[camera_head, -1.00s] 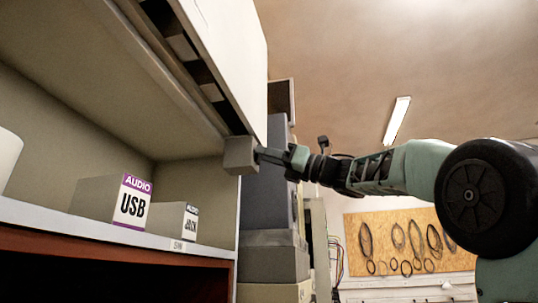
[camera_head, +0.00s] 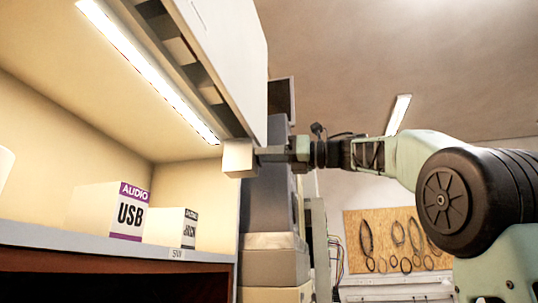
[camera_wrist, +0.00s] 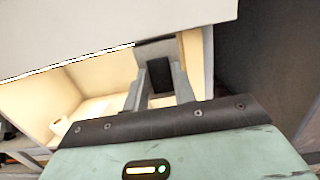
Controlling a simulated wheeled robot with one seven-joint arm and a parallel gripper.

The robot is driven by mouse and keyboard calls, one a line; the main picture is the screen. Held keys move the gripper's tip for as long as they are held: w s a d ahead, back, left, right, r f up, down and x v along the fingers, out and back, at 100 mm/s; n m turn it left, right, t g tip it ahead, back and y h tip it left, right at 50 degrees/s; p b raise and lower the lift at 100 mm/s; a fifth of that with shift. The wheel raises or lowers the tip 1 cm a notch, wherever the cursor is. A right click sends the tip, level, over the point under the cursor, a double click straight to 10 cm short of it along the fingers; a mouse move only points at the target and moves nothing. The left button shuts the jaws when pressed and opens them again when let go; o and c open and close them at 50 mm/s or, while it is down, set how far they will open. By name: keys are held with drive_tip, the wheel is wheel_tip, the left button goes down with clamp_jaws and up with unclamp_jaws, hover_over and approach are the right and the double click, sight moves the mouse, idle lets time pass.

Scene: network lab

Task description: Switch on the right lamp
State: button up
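The under-cabinet lamp (camera_head: 150,75) is a long strip, glowing bright white beneath the overhead cabinet. A pale box (camera_head: 238,158) sits at its near right end. It also shows in the wrist view (camera_wrist: 157,48). My gripper (camera_head: 260,153) comes from the right, with its fingertips at the box's right side. In the wrist view my gripper (camera_wrist: 160,82) has its two fingers apart, with a dark piece (camera_wrist: 159,76) showing between them. I cannot tell whether the fingertips touch the box. No second lamp strip under the cabinet is in view.
The white cabinet front (camera_head: 222,50) hangs right above my gripper. Below is a lit shelf (camera_head: 60,236) with an "AUDIO USB" box (camera_head: 127,217) and a smaller box (camera_head: 187,230). Grey equipment (camera_head: 268,215) stands behind the gripper. A pegboard with cables (camera_head: 385,220) is farther back.

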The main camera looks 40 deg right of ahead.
drive_tip(key=o, duration=0.4)
drive_tip(key=shift+c, duration=0.2)
drive_tip(key=b+v, duration=0.5)
drive_tip(key=v, duration=1.2)
drive_tip(key=shift+d, duration=0.15)
drive_tip(key=shift+s, duration=0.2)
